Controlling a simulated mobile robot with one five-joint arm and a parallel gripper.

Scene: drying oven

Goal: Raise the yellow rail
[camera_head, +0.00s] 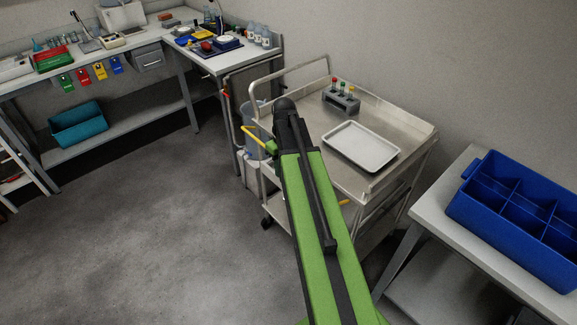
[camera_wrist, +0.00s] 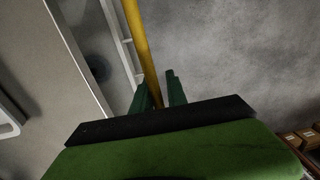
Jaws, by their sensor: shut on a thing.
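The yellow rail (camera_wrist: 136,35) runs from the top of the wrist view down between the two dark green fingers of my gripper (camera_wrist: 159,83). The fingers are closed around it. A short yellow piece also shows right of my arm, low on the cart. My arm hides the middle part and most of my gripper in this view.
A white tray (camera_head: 361,146) and a rack of tubes (camera_head: 342,99) stand on the cart. A blue divided crate (camera_head: 517,222) sits on a table at right. A lab bench (camera_head: 180,49) stands at the back left. Open floor (camera_head: 150,220) lies left of my arm.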

